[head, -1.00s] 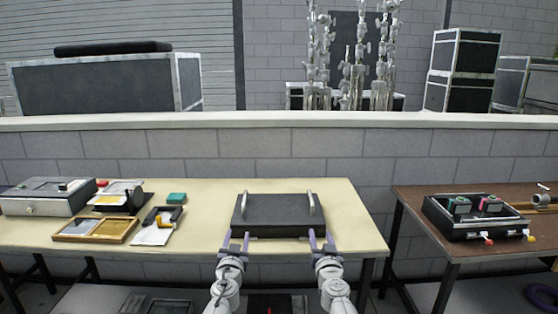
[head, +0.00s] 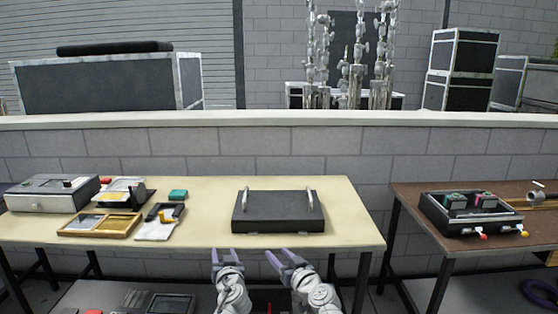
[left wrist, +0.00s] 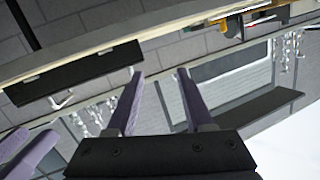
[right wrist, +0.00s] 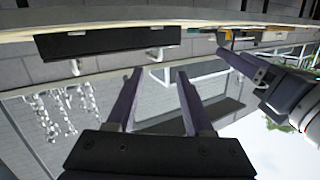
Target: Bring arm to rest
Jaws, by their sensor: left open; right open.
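My left gripper (head: 226,257) is open and empty, in front of the table's near edge in the head view. Its two purple fingers (left wrist: 158,100) stand apart with nothing between them in the left wrist view. My right gripper (head: 281,260) is also open and empty, to its right in front of the same edge. Its fingers (right wrist: 158,100) are apart in the right wrist view. A black case with two light handles (head: 278,212) lies on the table, beyond both grippers and touched by neither.
A brown table (head: 410,203) with a black case (head: 475,212) stands at right. A grey wall (head: 230,140) runs behind.

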